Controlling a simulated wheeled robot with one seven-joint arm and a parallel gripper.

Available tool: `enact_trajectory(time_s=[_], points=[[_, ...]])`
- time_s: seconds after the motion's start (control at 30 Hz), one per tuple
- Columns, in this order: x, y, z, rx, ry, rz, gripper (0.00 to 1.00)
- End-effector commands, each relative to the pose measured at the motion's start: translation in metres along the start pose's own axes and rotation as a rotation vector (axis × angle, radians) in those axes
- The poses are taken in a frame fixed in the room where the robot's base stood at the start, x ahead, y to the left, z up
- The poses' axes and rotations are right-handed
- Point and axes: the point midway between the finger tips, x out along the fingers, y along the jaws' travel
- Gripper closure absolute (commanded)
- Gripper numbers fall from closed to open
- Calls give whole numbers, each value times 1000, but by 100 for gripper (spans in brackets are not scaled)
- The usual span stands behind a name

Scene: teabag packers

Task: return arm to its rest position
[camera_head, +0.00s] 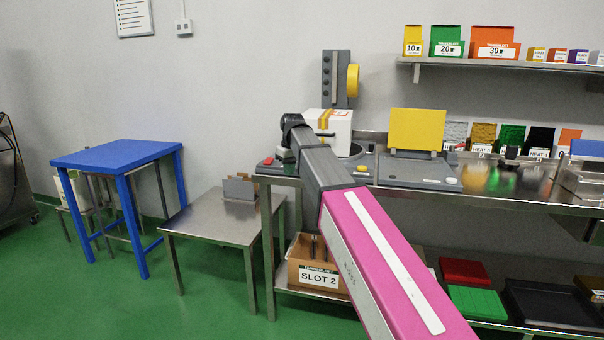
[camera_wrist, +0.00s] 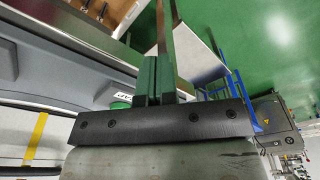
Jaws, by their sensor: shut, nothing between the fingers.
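My arm reaches from the lower right of the head view up over the steel bench, with a pink link and a dark grey link of mine. In the wrist view my gripper (camera_wrist: 155,62) has its green fingers together and holds nothing. The dark mounting plate lies across the front of the wrist picture. In the head view the arm's far end is near the left end of the bench, beside a white box with a yellow stripe (camera_head: 328,124); the fingers cannot be made out clearly there.
A yellow-lidded machine (camera_head: 417,130) stands on the bench to the right of my arm. Below is a cardboard box marked SLOT 2 (camera_head: 318,277). A low steel table (camera_head: 213,218) and a blue table (camera_head: 115,155) stand left. Green floor is open at lower left.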

Motion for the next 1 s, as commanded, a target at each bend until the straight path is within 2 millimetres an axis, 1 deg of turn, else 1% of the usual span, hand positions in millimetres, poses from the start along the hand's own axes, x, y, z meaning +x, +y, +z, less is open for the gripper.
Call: enact_trajectory(time_s=[0.03,0.17,0.27,0.3,0.37,0.4,0.57,0.6,0.67,0.7,0.77,0.8,1.0], points=[[13,3,11,17,-5,0,100],[47,13,36,68,-14,3,100],[81,23,65,123,-24,7,100],[96,27,78,149,-30,8,100],[118,33,98,186,-36,11,100],[132,36,112,211,-41,13,100],[183,45,167,308,-57,22,100],[195,46,182,333,-62,23,100],[212,48,203,369,-68,27,100],[223,48,218,393,-72,28,100],[238,48,239,429,-78,31,100],[248,48,254,452,-82,33,100],[291,42,326,568,-102,43,100]])
